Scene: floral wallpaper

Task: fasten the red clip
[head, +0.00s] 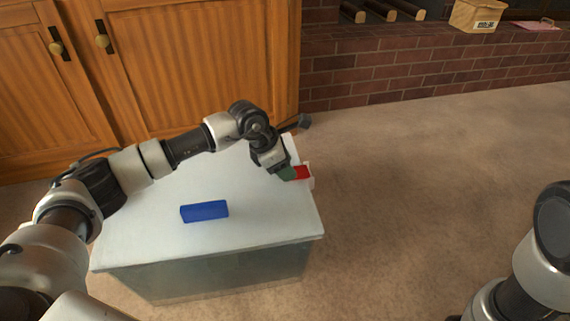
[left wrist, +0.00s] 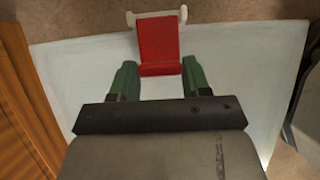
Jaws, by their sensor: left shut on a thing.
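The red clip (head: 301,172) sits at the right edge of a white lid (head: 150,230) on a box with greyish, see-through-looking sides (head: 220,273). In the left wrist view the red clip (left wrist: 158,42) shows as a broad flap with a thicker near bar, held in a white bracket (left wrist: 131,20) at the lid's edge. My left gripper (head: 286,173) has its green fingers on both sides of the clip's near bar and is shut on it. Its fingers also show in the left wrist view (left wrist: 158,80). Whether the clip is latched, I cannot tell. My right gripper is out of view.
A blue block (head: 205,211) is on the lid, left of the clip. Wooden cabinets (head: 190,60) stand close behind the box. A brick ledge (head: 400,65) with logs and a small carton (head: 477,15) is at the back right. The floor right of the box is clear.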

